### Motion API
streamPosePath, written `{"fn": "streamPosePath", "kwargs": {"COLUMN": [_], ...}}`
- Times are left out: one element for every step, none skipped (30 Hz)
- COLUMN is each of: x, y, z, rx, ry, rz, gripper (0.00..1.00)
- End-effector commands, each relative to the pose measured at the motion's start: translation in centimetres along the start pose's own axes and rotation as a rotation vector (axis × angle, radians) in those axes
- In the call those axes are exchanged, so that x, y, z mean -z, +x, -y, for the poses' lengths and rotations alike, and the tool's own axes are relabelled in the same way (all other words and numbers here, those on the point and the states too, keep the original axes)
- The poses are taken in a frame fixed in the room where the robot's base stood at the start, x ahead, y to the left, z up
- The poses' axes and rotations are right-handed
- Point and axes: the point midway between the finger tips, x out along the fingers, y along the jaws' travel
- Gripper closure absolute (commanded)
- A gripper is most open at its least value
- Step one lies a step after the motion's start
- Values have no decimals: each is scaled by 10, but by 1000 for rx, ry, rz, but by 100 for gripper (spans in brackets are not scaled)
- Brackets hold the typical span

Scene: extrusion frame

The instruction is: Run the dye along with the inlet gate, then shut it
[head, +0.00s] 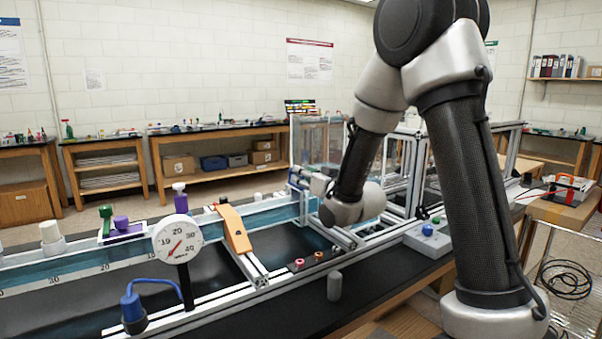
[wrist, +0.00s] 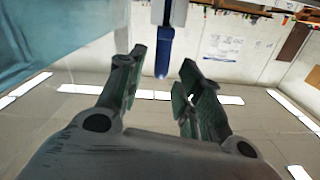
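My gripper (wrist: 161,66) is open in the wrist view, with both fingers apart. A blue-tipped rod (wrist: 163,55) shows in the gap between the fingertips; I cannot tell whether it is the inlet gate's handle. No finger visibly touches it. In the head view, my gripper (head: 298,180) is at the far end of the water channel (head: 80,270), partly hidden by my arm. The inlet gate cannot be made out for sure there.
A round dial gauge (head: 178,240) and an orange lever (head: 234,229) stand along the channel. A grey cylinder (head: 334,286) stands on the black bench. A box with a blue button (head: 428,230) is right of my wrist. A clear tank (head: 316,143) stands behind my gripper.

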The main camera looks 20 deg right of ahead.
Motion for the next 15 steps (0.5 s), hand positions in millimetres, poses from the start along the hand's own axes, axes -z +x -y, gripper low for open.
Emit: {"fn": "streamPosePath", "kwargs": {"x": [-1, -1, 0, 0, -1, -1, 0, 0, 0, 0, 0, 0, 0, 0, 0], "y": [10, 15, 21, 26, 30, 34, 37, 40, 42, 44, 45, 46, 46, 46, 46], "z": [0, 0, 0, 0, 0, 0, 0, 0, 0, 0, 0, 0, 0, 0, 0], "rx": [1, 1, 1, 1, 1, 0, 0, 0, 0, 0, 0, 0, 0, 0, 0], "ry": [0, 0, 0, 0, 0, 0, -1, -1, -1, -1, -1, -1, -1, -1, -1], "rz": [1, 1, 0, 0, 1, 2, 1, 1, 1, 1, 1, 1, 1, 1, 1], "gripper": [65, 65, 65, 65, 65, 65, 65, 65, 65, 65, 65, 65, 65, 65, 65]}}
